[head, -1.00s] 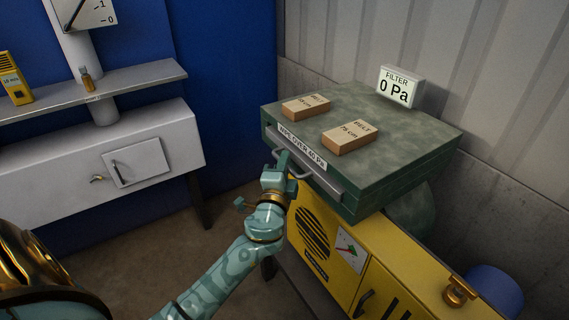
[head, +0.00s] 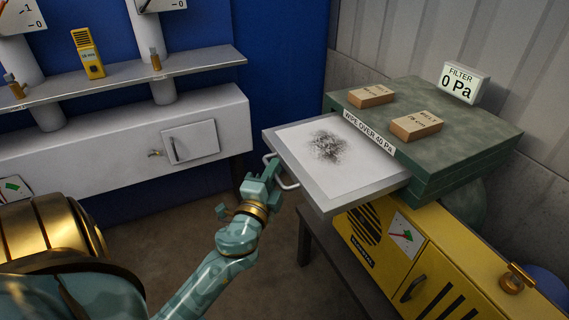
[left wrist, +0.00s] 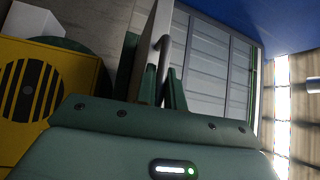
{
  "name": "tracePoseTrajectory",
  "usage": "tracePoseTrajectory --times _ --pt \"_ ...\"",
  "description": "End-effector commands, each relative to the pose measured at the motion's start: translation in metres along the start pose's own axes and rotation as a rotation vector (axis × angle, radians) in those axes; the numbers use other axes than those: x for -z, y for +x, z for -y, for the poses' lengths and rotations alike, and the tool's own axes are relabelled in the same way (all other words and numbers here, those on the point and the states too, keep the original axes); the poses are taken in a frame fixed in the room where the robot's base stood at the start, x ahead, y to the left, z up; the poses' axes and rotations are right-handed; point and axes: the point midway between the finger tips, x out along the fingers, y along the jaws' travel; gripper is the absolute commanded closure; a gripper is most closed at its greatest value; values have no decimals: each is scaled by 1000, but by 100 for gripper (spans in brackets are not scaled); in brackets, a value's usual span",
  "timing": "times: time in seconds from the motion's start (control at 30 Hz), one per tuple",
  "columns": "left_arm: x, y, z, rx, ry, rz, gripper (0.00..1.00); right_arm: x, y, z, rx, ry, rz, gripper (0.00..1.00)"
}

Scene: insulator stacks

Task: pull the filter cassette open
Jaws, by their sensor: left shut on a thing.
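The filter cassette (head: 365,180) is a flat drawer with a white sheet and a dark grey smudge of dirt on it. It sticks well out of the green filter housing (head: 470,125) in the head view. My left gripper (head: 270,172) is at the handle (head: 288,184) on the cassette's front edge and is shut on it. In the left wrist view the handle (left wrist: 163,45) passes between the two fingers (left wrist: 163,85). My right gripper is not in view.
Two cardboard belt boxes (head: 415,125) (head: 371,96) lie on the housing, beside a display (head: 463,83) reading "FILTER 0 Pa". A yellow cabinet (head: 400,250) stands below. A grey bench with a shelf (head: 120,80) is at left. Floor between is clear.

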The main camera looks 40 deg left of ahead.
Motion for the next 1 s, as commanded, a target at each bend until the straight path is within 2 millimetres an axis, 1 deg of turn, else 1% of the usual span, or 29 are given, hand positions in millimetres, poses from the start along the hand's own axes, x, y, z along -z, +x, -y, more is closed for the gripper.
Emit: tracePoseTrajectory --times 0.17,0.53,0.57,0.6,0.63,1.0 --pt "-4 -5 -1 -4 -1 1 100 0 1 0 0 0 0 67" --pt "-5 -6 -1 -5 0 1 100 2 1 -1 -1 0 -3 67" --pt "-5 -6 -1 -5 0 1 84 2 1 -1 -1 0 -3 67" --pt "-5 -6 -1 -5 0 1 73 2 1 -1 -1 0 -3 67" --pt "-5 -6 -1 -4 0 1 67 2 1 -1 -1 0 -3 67" --pt "-6 -4 0 -1 0 -1 67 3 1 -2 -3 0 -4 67"
